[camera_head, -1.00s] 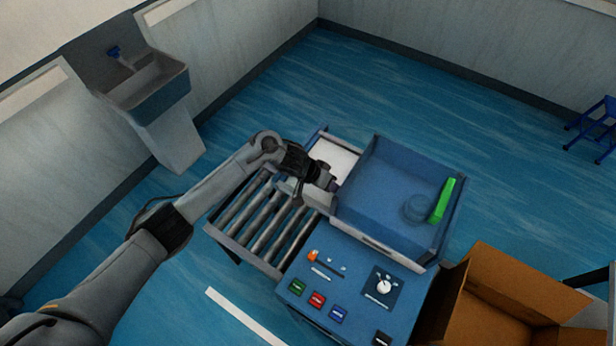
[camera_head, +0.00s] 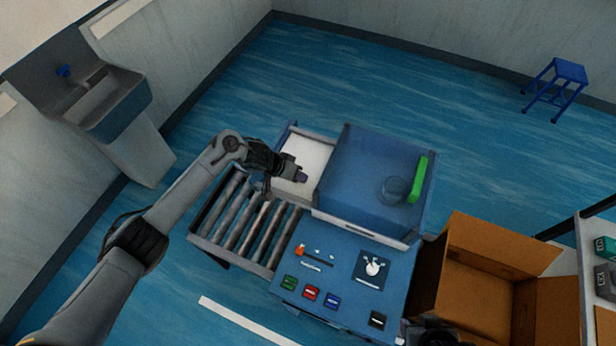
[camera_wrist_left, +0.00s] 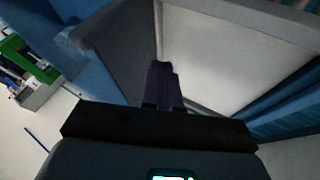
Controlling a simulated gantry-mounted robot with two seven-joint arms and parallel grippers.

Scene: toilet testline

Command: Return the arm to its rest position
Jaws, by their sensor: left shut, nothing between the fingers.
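My left arm (camera_head: 165,220) comes in from the lower left and reaches over the rollers of the test station. My left gripper (camera_head: 300,176) is shut and empty, just above or beside the white panel (camera_head: 312,152) at the station's back left. In the left wrist view its dark fingers (camera_wrist_left: 160,88) are together in front of the pale panel (camera_wrist_left: 225,55). I cannot tell whether they touch it.
The blue test box (camera_head: 360,165) with a green bar (camera_head: 417,180) stands right of the gripper. Rollers (camera_head: 245,222) lie below the arm. A control panel (camera_head: 345,275) with buttons is in front. An open cardboard box (camera_head: 490,250) is at the right. The sink (camera_head: 110,100) is left.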

